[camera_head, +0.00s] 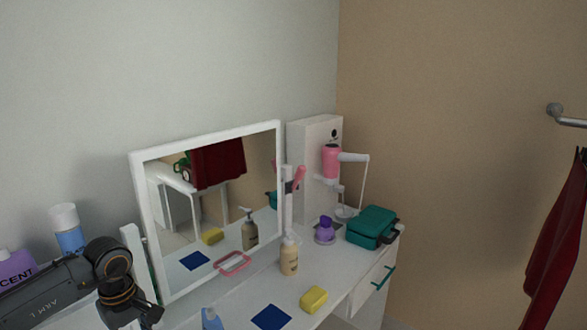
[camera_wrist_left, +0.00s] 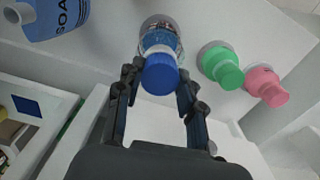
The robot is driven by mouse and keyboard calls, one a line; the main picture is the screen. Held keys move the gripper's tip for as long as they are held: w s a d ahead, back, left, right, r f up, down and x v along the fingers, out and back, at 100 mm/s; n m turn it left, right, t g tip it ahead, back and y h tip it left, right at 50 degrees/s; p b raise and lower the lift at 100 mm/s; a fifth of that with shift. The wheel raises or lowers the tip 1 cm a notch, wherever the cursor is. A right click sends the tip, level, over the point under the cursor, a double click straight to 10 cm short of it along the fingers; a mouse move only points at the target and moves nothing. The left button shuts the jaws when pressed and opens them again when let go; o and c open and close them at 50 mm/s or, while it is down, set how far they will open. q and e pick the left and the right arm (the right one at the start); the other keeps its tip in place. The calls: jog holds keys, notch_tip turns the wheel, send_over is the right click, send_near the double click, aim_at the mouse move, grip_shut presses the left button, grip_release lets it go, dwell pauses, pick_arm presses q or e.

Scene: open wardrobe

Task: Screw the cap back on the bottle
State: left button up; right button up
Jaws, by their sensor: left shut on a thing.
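In the left wrist view a clear bottle (camera_wrist_left: 160,38) with bluish contents stands on a white surface. A blue cap (camera_wrist_left: 160,75) is at its top end, nearer the camera. My left gripper (camera_wrist_left: 160,78) has its two fingers on either side of the blue cap and is shut on it. I cannot tell whether the cap is seated on the neck or just above it. In the head view my left gripper (camera_head: 140,315) is at the lower left, and the bottle with the blue cap cannot be made out there. My right gripper is not in view.
Green-capped (camera_wrist_left: 222,65) and pink-capped (camera_wrist_left: 265,85) bottles stand close right of the clear bottle. A blue soap bottle (camera_wrist_left: 50,18) is left. In the head view, a mirror (camera_head: 136,200), pump bottle (camera_head: 289,260), yellow sponge (camera_head: 313,300) and teal case (camera_head: 372,228) are on the white table.

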pick_arm(q)
jog(key=o, duration=1.3)
jog(key=shift+c, duration=0.3)
jog(key=n, duration=0.7)
jog(key=shift+n, duration=0.4)
jog(key=n, duration=0.4)
jog(key=shift+n+p, duration=0.4)
jog(key=n, duration=0.4)
jog(key=shift+n, duration=0.3)
